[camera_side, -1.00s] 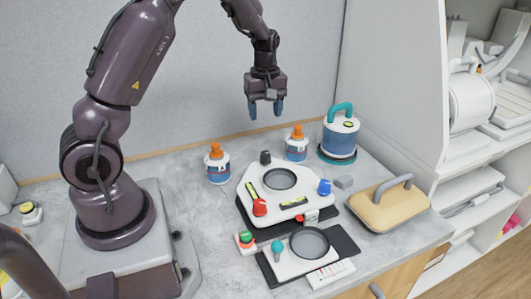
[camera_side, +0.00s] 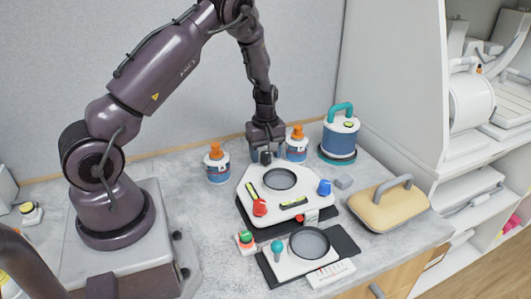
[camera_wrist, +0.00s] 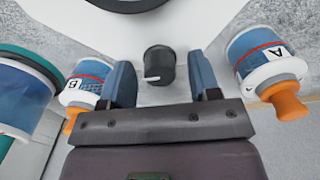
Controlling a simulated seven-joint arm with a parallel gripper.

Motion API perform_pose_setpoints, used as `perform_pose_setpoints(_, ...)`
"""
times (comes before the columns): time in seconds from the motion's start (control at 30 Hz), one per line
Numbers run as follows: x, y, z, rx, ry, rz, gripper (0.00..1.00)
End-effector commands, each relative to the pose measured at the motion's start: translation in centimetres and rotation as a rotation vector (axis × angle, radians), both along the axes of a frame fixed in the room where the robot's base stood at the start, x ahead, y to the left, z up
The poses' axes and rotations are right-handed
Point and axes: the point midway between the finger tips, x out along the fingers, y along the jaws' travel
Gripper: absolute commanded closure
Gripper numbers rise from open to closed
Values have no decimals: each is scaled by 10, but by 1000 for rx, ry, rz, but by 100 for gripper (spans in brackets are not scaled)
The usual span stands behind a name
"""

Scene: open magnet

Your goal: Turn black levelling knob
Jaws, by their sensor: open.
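The black levelling knob (camera_wrist: 160,65) stands at the back corner of the white levelling plate (camera_side: 245,190). In the wrist view it is a short dark cylinder with a white pointer mark toward the left. My gripper (camera_wrist: 161,82) is open, with one blue finger on each side of the knob and a gap visible on both sides. In the side view the knob (camera_side: 265,158) shows just below my gripper, partly between the fingers. Whether the fingertips reach down to the knob's full height is hard to tell.
Bottle A (camera_side: 218,164) and bottle B (camera_side: 297,144), both orange-capped, flank my gripper closely. A blue canister (camera_side: 340,135) stands to the right. The plate also carries a red knob (camera_side: 260,207) and a blue knob (camera_side: 324,187). A yellow handled block (camera_side: 385,206) lies at right.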

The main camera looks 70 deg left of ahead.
Motion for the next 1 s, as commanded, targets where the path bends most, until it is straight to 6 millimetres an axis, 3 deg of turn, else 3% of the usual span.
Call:
perform_pose_setpoints(0.27, 0, 0, -1, 0, -1, 0, 44)
perform_pose_setpoints(0.4, 0, 0, -1, 0, -1, 0, 76)
perform_pose_setpoints(0.5, 0, 0, -1, 0, -1, 0, 93)
perform_pose_setpoints(1.0, 0, 0, -1, -1, -3, -147, 93)
